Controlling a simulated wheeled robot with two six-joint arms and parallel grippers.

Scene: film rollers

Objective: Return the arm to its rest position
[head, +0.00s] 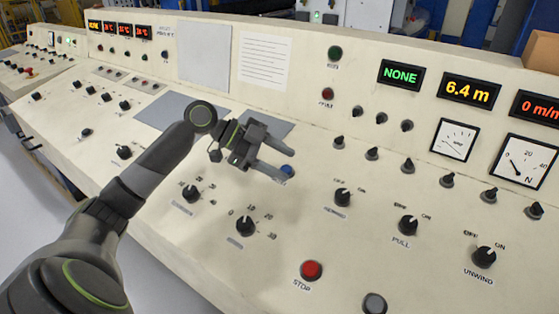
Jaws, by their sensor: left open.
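My left arm (155,170) reaches in from the lower left over a cream control console (300,225). My left gripper (287,162) is open and empty, its two fingers pointing right above the sloped panel. A blue button (286,169) shows right by the fingertips, partly covered; I cannot tell whether they touch it. My right gripper is not in view.
Black knobs stick up from the panel, among them REWIND (342,197), PULL (407,225) and UNWIND (484,257). A red STOP button (312,270) is at the front. Displays read NONE (401,74) and 6.4 m (468,91). Free space lies above the panel.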

